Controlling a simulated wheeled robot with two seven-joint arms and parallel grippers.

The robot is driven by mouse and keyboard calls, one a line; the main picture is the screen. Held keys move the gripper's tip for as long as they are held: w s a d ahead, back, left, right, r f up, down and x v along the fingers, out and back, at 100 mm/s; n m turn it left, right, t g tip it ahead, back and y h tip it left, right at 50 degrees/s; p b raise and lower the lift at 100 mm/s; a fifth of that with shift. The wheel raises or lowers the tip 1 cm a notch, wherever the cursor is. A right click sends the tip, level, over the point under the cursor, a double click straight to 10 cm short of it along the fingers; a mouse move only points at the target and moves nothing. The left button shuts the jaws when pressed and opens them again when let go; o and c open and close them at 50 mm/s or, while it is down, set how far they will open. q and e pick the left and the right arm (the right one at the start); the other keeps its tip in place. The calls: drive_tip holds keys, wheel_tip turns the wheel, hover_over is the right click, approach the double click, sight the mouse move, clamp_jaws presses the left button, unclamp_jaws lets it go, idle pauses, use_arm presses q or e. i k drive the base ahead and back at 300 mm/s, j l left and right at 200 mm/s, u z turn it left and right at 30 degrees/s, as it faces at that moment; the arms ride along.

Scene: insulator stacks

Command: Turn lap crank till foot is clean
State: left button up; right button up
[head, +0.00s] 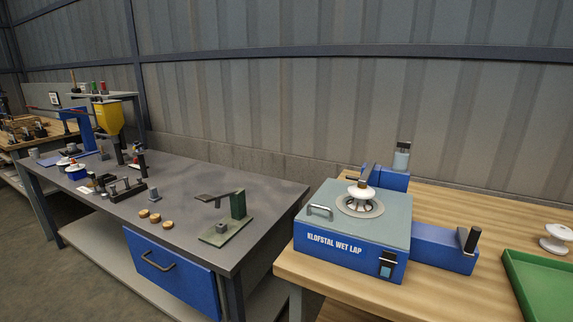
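The blue wet lap (345,249), lettered KLOFSTAL WET LAP, stands on the wooden bench with a grey top. A white insulator (362,190) sits on the round plate (360,207) set in that top. Its foot is underneath, so I cannot tell whether it is clean. A blue arm-like housing (440,248) sticks out to the right of the lap. A dark upright handle (469,240) stands at its end and looks like the crank. Neither of my grippers is in view.
A green tray (540,290) and another white insulator (556,238) are at the right. A grey bench (185,225) at left holds a green fixture (232,215) and small parts. Bare wood lies before the lap.

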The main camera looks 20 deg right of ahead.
sight(468, 242)
drive_tip(key=k+l+z, duration=0.1)
drive_tip(key=z, duration=1.05)
